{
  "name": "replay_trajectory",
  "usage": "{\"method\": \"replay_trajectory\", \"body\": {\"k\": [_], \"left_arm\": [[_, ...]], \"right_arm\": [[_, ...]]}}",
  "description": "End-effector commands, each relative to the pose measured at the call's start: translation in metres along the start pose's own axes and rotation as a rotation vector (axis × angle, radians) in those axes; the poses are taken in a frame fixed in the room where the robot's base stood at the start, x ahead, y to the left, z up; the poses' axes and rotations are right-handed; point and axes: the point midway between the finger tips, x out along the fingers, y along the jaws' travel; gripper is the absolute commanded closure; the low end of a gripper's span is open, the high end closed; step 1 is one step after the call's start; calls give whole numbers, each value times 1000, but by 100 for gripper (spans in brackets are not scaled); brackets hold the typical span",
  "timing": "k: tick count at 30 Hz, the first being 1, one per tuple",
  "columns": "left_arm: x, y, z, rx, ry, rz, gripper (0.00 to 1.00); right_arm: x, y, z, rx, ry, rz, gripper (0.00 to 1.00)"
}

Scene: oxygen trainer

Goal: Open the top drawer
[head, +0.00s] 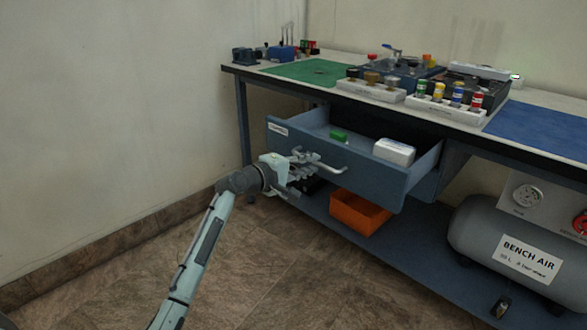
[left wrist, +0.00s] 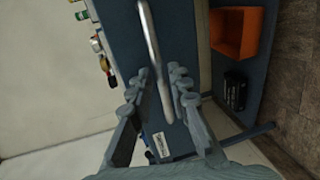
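The top drawer (head: 372,181) under the bench stands pulled out, with its inside showing. A green item (head: 338,136) and a white box (head: 394,151) lie in it. Its pale bar handle (head: 326,165) is on the blue front. My left gripper (head: 303,172) is at the handle's left part. In the left wrist view the handle (left wrist: 152,45) runs between the spread fingers of the gripper (left wrist: 158,88), with gaps showing on both sides. I cannot tell whether a finger touches it. My right gripper is not in view.
An orange bin (head: 360,212) sits on the lower shelf below the drawer. A grey air tank (head: 500,235) is at the right. The bench top (head: 545,98) holds a green mat (head: 308,71), bottle racks and fittings. The floor in front is clear.

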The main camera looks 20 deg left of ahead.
Motion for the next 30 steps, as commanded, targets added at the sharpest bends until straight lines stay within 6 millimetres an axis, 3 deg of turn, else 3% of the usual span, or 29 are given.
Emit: {"method": "replay_trajectory", "body": {"k": [6, 12, 18, 30], "left_arm": [[-49, -1, 0, 2, 0, -2, 82], [-82, -1, 0, 1, -1, -2, 82], [-95, 0, 1, 1, -1, -1, 82], [-95, 0, 1, 1, -2, -1, 82]], "right_arm": [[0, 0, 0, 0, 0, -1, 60], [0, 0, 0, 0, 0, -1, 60], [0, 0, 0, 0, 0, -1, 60], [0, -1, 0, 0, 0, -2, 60]]}}
